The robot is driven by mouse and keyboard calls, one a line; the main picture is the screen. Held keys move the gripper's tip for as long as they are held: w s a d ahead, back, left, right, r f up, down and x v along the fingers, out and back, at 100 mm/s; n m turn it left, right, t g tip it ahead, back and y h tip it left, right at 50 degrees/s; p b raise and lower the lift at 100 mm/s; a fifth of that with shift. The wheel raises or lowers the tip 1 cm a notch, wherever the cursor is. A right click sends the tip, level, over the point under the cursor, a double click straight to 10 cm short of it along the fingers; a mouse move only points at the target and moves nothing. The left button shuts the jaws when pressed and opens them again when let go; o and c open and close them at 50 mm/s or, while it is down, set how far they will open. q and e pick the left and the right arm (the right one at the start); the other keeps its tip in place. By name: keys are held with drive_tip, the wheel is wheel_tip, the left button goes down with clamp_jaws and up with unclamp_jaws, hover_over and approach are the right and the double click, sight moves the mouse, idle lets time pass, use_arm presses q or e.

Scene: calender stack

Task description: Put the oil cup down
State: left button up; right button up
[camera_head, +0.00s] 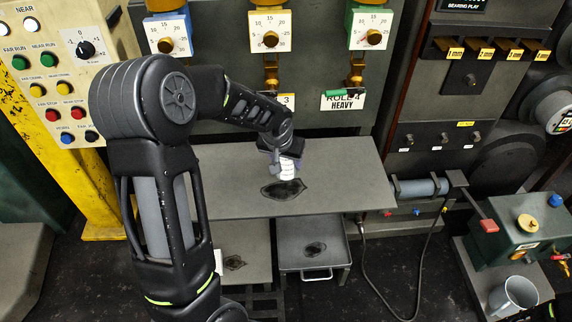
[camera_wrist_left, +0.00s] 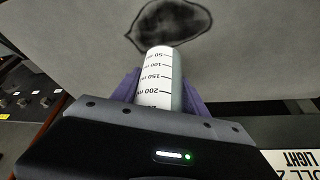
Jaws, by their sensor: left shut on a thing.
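The oil cup (camera_wrist_left: 158,82) is a white cylinder with dark graduation marks. In the left wrist view it sits between the two purple fingers of my left gripper (camera_wrist_left: 158,88), which is shut on it. In the head view the cup (camera_head: 288,168) shows at the end of my left arm, just behind a dark oil stain (camera_head: 284,190) on the grey shelf (camera_head: 345,170). The stain also shows beyond the cup in the left wrist view (camera_wrist_left: 172,20). I cannot tell whether the cup touches the shelf. My right gripper is not in view.
Gauges with brass valves (camera_head: 271,38) stand behind the shelf. A low tray (camera_head: 335,262) with a smaller stain is below it. A green machine (camera_head: 520,232) and a grey mug (camera_head: 514,295) are at the lower right. The shelf's right part is clear.

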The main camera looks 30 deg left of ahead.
use_arm(q)
drive_tip(key=shift+f, duration=0.95)
drive_tip(key=shift+f, duration=0.15)
drive_tip(key=o, duration=1.4)
drive_tip(key=shift+c, duration=0.2)
